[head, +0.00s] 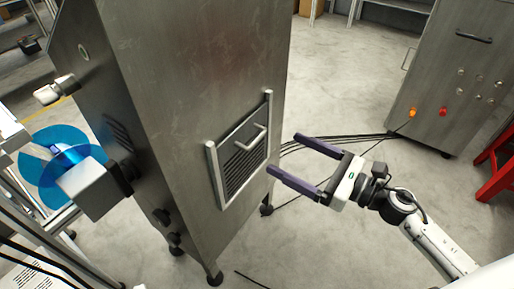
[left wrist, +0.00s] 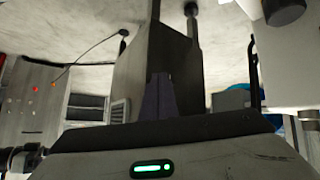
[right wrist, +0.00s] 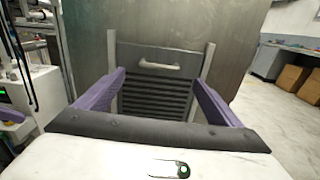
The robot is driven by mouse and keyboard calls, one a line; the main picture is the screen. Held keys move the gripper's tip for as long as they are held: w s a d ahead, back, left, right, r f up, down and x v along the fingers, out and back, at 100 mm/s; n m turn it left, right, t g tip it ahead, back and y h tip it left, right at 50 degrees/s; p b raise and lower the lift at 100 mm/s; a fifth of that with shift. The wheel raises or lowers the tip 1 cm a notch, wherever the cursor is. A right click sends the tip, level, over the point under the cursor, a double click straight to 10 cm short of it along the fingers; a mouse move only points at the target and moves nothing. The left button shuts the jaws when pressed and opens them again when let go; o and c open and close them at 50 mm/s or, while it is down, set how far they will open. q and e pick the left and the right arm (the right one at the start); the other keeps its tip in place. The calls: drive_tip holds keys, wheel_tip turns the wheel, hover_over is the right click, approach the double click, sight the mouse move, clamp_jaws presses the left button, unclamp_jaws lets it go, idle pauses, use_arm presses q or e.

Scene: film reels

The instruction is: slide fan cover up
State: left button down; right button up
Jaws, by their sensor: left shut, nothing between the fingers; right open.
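The fan cover (head: 253,148) is a panel with a bar handle (head: 251,138) between two upright rails on a tall steel cabinet. Dark slats show below the handle. The cover also shows in the right wrist view (right wrist: 160,53), upright and nearly face-on. My right gripper (head: 284,154) is open and empty, right of the cover and apart from it. In the right wrist view its purple fingers (right wrist: 160,84) stand wide on both sides of the slats, below the handle. My left gripper shows in the left wrist view (left wrist: 158,84), shut and empty, away from the handle.
The steel cabinet (head: 190,70) stands on short feet. A blue reel (head: 55,165) is at its left side. Black cables (head: 330,138) lie on the floor behind my right gripper. A second cabinet (head: 450,75) with buttons stands at the far right. The floor between is mostly clear.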

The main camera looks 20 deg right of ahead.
sight(257, 138)
drive_tip(key=x, duration=1)
drive_tip(key=shift+a+p, duration=0.1)
drive_tip(key=shift+p, duration=0.3)
use_arm(q)
drive_tip(key=shift+r, duration=0.15)
